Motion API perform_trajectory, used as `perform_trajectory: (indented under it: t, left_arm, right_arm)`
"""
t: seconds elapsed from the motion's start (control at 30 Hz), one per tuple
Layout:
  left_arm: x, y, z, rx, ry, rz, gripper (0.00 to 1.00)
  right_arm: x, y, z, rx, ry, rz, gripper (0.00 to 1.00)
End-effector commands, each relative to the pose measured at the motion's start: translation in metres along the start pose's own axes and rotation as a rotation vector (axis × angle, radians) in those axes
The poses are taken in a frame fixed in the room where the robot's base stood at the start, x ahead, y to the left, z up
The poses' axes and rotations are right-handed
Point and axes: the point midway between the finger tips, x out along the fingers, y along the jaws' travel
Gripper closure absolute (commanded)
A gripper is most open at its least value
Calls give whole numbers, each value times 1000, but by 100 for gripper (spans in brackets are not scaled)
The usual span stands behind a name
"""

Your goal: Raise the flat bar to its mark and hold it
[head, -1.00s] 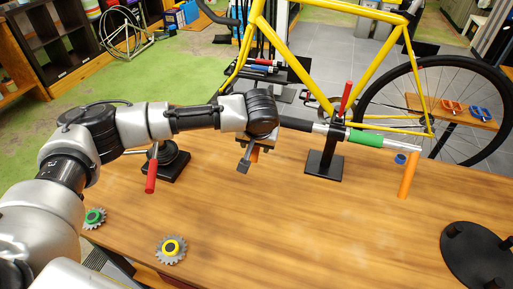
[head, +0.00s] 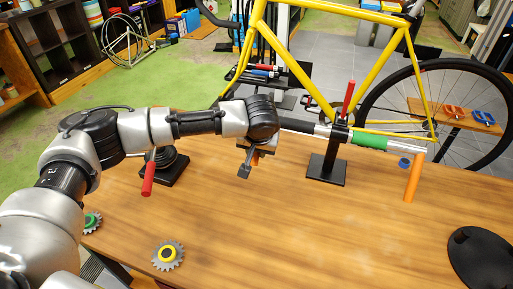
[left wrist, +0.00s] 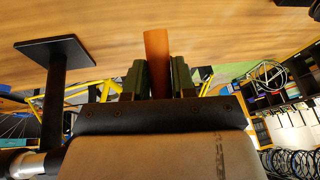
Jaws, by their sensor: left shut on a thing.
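A long bar with black, silver and green sections (head: 370,142) lies roughly level across a black stand (head: 326,170), with a red lever (head: 348,97) upright at the stand. An orange cylinder (head: 413,178) hangs at its right end. I cannot tell for sure which part is the flat bar. My left gripper (head: 247,163) is at the bar's left end, above the table. It is shut on an orange piece, which shows between its dark fingertips in the left wrist view (left wrist: 157,55). Most of that piece is hidden in the head view. My right gripper is not in view.
A wooden table (head: 330,235) spans the front, its middle clear. A black-based stand with a red handle (head: 148,178), a yellow-centred gear (head: 168,256), a green-centred gear (head: 91,222) and a black round base (head: 482,258) are around it. A yellow bicycle (head: 290,60) stands behind.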

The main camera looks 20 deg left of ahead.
Motion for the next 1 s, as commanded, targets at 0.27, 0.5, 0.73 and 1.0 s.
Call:
perform_trajectory:
  t: [0.27, 0.5, 0.73, 1.0]
  left_arm:
    - [-5, -3, 1, 12, -69, -15, 100]
    - [-25, -7, 6, 59, -338, -35, 100]
    - [-43, -10, 6, 101, -568, -54, 100]
    - [-61, -13, 1, 145, -778, -77, 100]
  right_arm:
    - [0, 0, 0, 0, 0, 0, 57]
    - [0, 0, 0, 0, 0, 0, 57]
    - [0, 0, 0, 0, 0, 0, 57]
    - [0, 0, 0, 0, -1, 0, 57]
